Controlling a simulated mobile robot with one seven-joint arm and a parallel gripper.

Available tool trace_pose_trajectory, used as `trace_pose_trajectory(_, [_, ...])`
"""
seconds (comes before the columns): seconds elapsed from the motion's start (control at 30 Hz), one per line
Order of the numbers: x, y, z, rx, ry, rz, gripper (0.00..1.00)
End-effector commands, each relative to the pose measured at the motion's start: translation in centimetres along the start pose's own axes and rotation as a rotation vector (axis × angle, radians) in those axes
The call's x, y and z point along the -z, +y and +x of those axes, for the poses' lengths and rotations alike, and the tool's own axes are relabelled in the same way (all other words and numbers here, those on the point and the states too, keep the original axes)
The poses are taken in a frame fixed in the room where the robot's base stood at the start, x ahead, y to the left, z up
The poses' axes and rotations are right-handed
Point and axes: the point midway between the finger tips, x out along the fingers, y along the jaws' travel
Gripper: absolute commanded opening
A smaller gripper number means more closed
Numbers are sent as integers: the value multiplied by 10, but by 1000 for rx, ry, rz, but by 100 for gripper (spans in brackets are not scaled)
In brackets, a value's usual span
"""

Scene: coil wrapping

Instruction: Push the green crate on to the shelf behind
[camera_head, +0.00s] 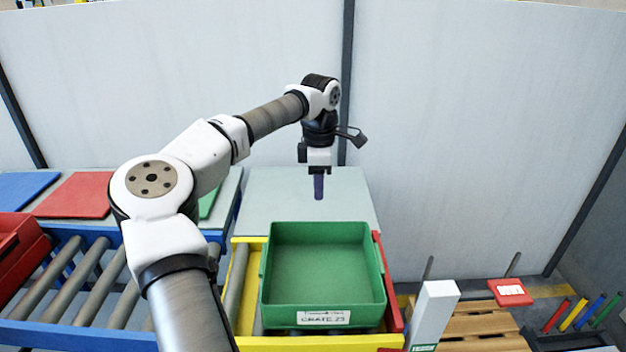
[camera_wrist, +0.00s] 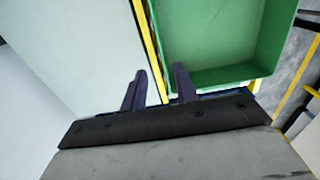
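The green crate (camera_head: 322,270) is empty and stands upright on a yellow-framed roller section, with a white label reading "CRATE 23" on its near wall. The pale grey shelf (camera_head: 270,190) lies directly behind it and is bare. My gripper (camera_head: 319,197) points down over the shelf, beyond the crate's far wall. I cannot tell how close its fingertips are to the shelf top. In the wrist view, the two purple fingers (camera_wrist: 160,70) stand apart with nothing between them. The crate (camera_wrist: 215,40) shows at upper right there, and the shelf (camera_wrist: 85,50) at left.
A roller conveyor (camera_head: 90,275) with a blue frame runs to the left, with a red crate (camera_head: 18,250) at its end. A red bar (camera_head: 390,285) borders the crate's right side. A white post (camera_head: 434,312) and wooden pallet (camera_head: 480,325) stand right. A pale wall closes the back.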

Motion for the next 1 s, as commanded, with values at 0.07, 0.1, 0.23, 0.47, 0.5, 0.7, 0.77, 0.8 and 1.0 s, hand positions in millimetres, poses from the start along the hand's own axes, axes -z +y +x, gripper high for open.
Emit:
trace_pose_trajectory(0.07, [0, -1, 9, 4, 0, 1, 30])
trace_pose_trajectory(0.1, [0, -1, 14, 3, -1, 1, 30])
trace_pose_trajectory(0.23, [-1, -1, 38, 4, -3, 2, 30])
trace_pose_trajectory(0.47, [-2, -2, 83, 4, -5, 2, 30])
trace_pose_trajectory(0.5, [-2, -1, 91, 3, -5, 2, 30])
trace_pose_trajectory(0.7, [-3, -1, 120, 2, -5, 2, 30])
trace_pose_trajectory(0.77, [-3, -1, 125, 1, -6, 2, 30])
trace_pose_trajectory(0.8, [-3, -1, 128, 1, -6, 2, 30])
trace_pose_trajectory(1.0, [-3, -1, 134, 1, -5, 2, 30])
